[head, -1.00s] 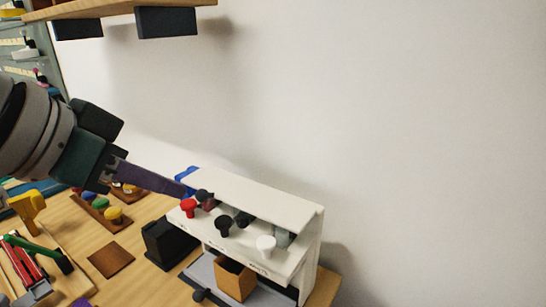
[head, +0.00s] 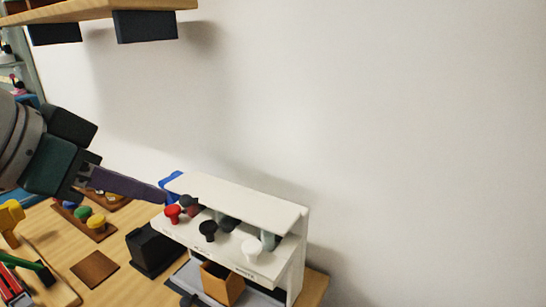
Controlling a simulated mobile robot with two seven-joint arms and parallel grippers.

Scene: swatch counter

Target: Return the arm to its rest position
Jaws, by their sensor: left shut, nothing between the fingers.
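My left arm comes in from the left edge in the head view. Its gripper (head: 163,192) points to the right, with its purple-grey fingers together and nothing held. The fingertips appear just at the left end of a white dispenser stand (head: 238,194), by a blue part (head: 170,179). I cannot tell whether they touch it. The stand has a red knob (head: 172,214), a black knob (head: 208,231) and a white knob (head: 252,250) on its front. My right gripper is not in view.
An orange-brown open box (head: 222,283) sits under the stand. A black box (head: 151,249) stands left of it. A brown square (head: 95,268) lies on the wooden counter. A tray of coloured knobs (head: 98,231) is behind. A shelf (head: 85,10) overhangs at upper left.

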